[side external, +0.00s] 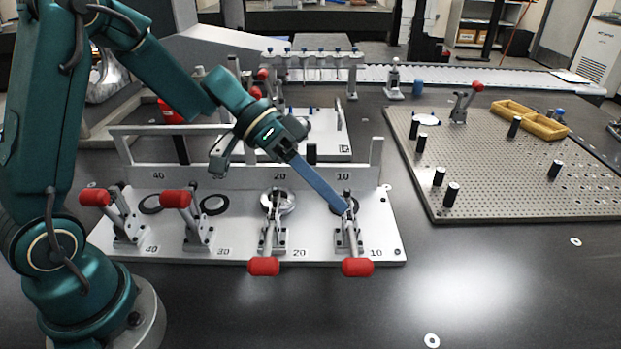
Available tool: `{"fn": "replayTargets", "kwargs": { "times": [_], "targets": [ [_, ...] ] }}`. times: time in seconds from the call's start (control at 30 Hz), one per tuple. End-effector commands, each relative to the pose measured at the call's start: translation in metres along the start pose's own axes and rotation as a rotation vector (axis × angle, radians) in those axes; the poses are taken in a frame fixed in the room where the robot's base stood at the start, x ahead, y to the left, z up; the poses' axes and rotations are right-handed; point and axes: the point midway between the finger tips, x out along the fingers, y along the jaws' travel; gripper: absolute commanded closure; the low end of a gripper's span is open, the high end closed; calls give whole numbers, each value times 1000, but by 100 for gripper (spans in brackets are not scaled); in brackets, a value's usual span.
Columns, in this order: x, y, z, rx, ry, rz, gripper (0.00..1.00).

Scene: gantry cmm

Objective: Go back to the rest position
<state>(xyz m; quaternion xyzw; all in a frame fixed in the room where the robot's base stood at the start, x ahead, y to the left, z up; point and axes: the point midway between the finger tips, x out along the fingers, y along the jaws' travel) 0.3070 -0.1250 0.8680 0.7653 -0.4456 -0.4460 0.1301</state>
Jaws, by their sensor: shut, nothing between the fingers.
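My gripper (343,207) is shut and empty. Its long blue fingers slant down to the right, with the tips at the toggle clamp (349,238) of station 10; I cannot tell whether they touch it. The silver fixture plate (375,215) has stations marked 40, 30, 20 and 10. The red handles at 10 (357,267) and 20 (264,266) lie low toward the front. The red handles at 40 (95,197) and 30 (175,199) stand raised. A round metal part (284,203) sits under the clamp at 20. The seat at 10 is mostly hidden by the fingers.
A silver rail (232,178) stands along the back of the plate. A perforated board (510,195) with black posts, a red-handled clamp (466,100) and yellow trays (530,121) lies at right. A rack (312,55) stands behind. The dark front table is mostly clear.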

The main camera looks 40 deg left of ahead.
Motion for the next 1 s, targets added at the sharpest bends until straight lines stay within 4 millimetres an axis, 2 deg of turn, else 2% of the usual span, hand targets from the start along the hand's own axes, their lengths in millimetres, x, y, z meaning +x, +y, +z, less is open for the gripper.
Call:
{"fn": "replayTargets", "kwargs": {
  "times": [0.1,0.3,0.5,0.57,0.67,0.8,0.9,1.0],
  "targets": [
    [-27,-1,-1,1,7,-8,100],
    [-57,1,-1,1,6,-3,100],
    [-69,5,-1,11,-3,2,100],
    [-70,13,-5,42,-7,-1,100],
    [-68,36,-8,130,-29,-11,100],
    [-64,74,12,241,-139,-79,100],
    [-63,91,35,253,-224,-171,100],
    [-67,99,59,236,-282,-295,100]
  ]
}}
